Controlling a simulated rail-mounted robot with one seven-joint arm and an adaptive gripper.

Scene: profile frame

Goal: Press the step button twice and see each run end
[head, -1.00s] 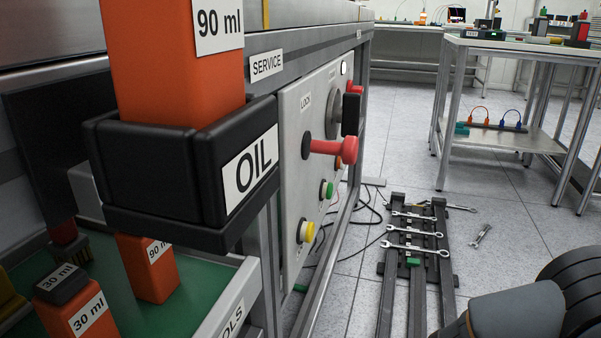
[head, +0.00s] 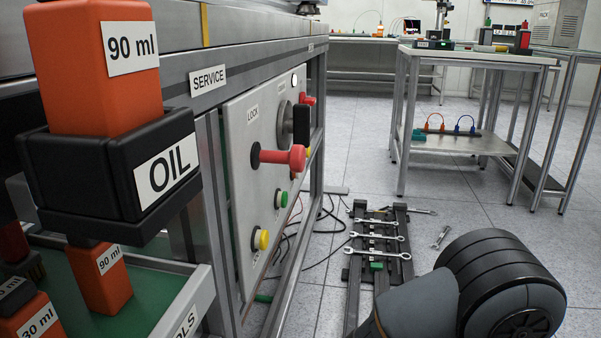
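The service panel (head: 240,160) is a grey upright plate on the side of the frame, seen at a slant. Low on it is a yellow button (head: 261,239), with a green button (head: 281,199) above and to its right. A red lever (head: 290,158) sticks out under the LOCK label, and a black handle (head: 301,128) is beyond it. No step label can be read, so I cannot tell which button is the step button. My gripper is not in view; only a dark rounded part of my arm shows at the lower right.
An orange 90 ml bottle (head: 103,88) stands in a black OIL holder (head: 112,205) at the near left. Wrenches (head: 376,253) lie across a dark rack (head: 400,215) on the floor, with loose cables nearby. A workbench (head: 460,52) stands at the back right.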

